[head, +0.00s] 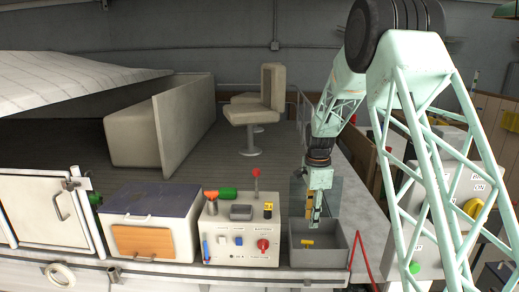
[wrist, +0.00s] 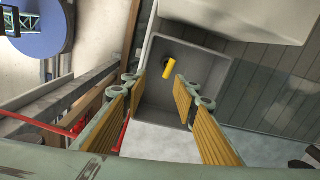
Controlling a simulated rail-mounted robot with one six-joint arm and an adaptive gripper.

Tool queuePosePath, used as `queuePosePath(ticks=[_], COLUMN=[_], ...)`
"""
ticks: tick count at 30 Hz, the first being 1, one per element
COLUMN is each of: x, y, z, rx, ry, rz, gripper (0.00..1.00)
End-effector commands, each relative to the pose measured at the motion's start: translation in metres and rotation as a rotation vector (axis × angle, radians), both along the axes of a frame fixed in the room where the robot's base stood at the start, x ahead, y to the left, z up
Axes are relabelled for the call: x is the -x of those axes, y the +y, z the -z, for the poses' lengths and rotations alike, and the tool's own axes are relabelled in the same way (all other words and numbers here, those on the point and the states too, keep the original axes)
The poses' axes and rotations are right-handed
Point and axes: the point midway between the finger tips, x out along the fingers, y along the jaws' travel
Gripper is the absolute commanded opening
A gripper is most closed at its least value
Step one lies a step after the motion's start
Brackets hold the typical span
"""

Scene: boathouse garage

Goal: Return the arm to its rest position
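My arm (head: 415,60) is pale green, with lattice links, and reaches down from the upper right. My gripper (head: 315,220) points down over the grey open bin (head: 340,258) in the head view. In the wrist view the two ribbed, tan-padded fingers of my gripper (wrist: 158,88) stand apart with nothing between them. The bin (wrist: 205,65) lies beyond the fingertips, with a small yellow cylinder (wrist: 169,68) on its floor. The cylinder also shows in the head view (head: 307,242), apart from the fingers. The exact height of the fingertips over the rim is hard to tell.
A control box (head: 240,235) with a red-tipped lever stands just left of the bin. Left of it is a dark-lidded box (head: 150,205). A translucent panel (head: 330,198) rises behind the bin. A red bar (head: 360,255) is at its right. Seats (head: 258,110) stand farther back.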

Motion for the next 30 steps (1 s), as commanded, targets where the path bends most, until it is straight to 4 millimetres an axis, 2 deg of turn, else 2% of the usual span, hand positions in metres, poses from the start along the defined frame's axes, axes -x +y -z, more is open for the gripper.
queuePosePath(ticks=[1,12,30], x=[0.005,0.047,0.129], y=[0.000,0.000,0.000], z=[-0.012,-0.079,-0.171], rx=[0.001,0.007,0.026], ry=[-0.007,-0.038,-0.085], rz=[-0.017,-0.163,-0.397], gripper=[0.27,0.27,0.27])
